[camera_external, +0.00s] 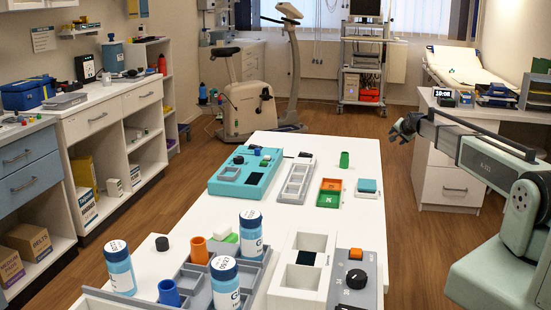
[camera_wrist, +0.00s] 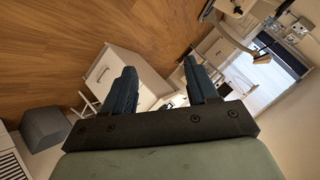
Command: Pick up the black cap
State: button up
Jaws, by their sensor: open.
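A small black piece (camera_external: 162,243), which looks like a black cap, sits at the near left of the white table (camera_external: 345,168) beside the grey compartment tray. Other black pieces show too, so I cannot tell for certain which is the cap: a flat black square (camera_external: 306,257) in a white two-well tray and a small black piece (camera_external: 305,155) at the far side. My gripper (camera_external: 400,128) is raised to the right of the table, far from all of these. In the wrist view my gripper (camera_wrist: 160,78) has its two fingers apart with nothing held. No cap shows there.
Blue-labelled bottles (camera_external: 251,234) stand upright around the grey tray (camera_external: 190,282). A teal tray (camera_external: 243,178), an orange-and-green tray (camera_external: 329,192) and a dark control box with a knob (camera_external: 357,278) are also on the table.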

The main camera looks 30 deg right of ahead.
jog(key=w+r+t, duration=0.1)
jog(key=w+r, duration=0.3)
jog(key=r, duration=0.4)
jog(key=w+a+r+n+y, duration=0.1)
jog(key=w+a+r, duration=0.1)
jog(key=a, duration=0.4)
jog(key=w+a+r+n, duration=0.1)
jog(key=w+a, duration=0.2)
jog(key=a, duration=0.3)
jog(key=s+a+r+n+g+y, duration=0.1)
jog(key=a+r+n+y, duration=0.15)
jog(key=a, duration=1.35)
jog(key=a+r+n+y, duration=0.1)
jog(key=a+n, duration=0.3)
jog(key=a, duration=1.1)
jog(key=s+a+r+n+g+y, duration=0.15)
jog(key=a+n, duration=0.25)
jog(key=a, duration=1.2)
notch_tip(320, 180, up, 6)
jog(key=n+g+y, duration=0.3)
jog(key=n+g, duration=0.4)
jog(key=n, duration=0.9)
send_over(162, 240)
jog(key=s+d, duration=0.2)
jog(key=d, duration=0.3)
jog(key=shift+t, duration=0.25)
jog(key=x, duration=1.2)
jog(key=shift+w+a+f, duration=0.2)
jog(key=shift+f, duration=0.1)
